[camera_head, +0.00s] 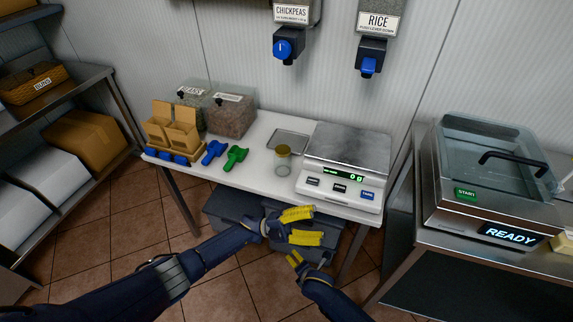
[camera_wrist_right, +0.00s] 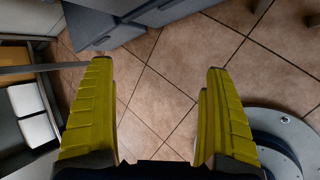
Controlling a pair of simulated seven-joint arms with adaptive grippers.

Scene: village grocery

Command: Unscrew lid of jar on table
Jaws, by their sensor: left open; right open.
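A small clear jar (camera_head: 282,169) with a gold lid (camera_head: 283,151) stands upright on the white table (camera_head: 258,143), just left of the scale. The lid sits on the jar. My left gripper (camera_head: 312,226), with yellow fingers, is open and empty in front of the table's front edge, below the jar in the picture. My right gripper (camera_head: 294,259) is lower and nearer, apart from the table; its yellow fingers (camera_wrist_right: 158,110) are spread wide with nothing between them in the right wrist view, over the tiled floor.
A scale (camera_head: 345,165) reading 0 g stands right of the jar. A flat metal tray (camera_head: 288,139) lies behind it. Green (camera_head: 236,157) and blue (camera_head: 213,152) scoops lie left. Grey bins (camera_head: 230,213) stand under the table. A sealing machine (camera_head: 500,175) is at right.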

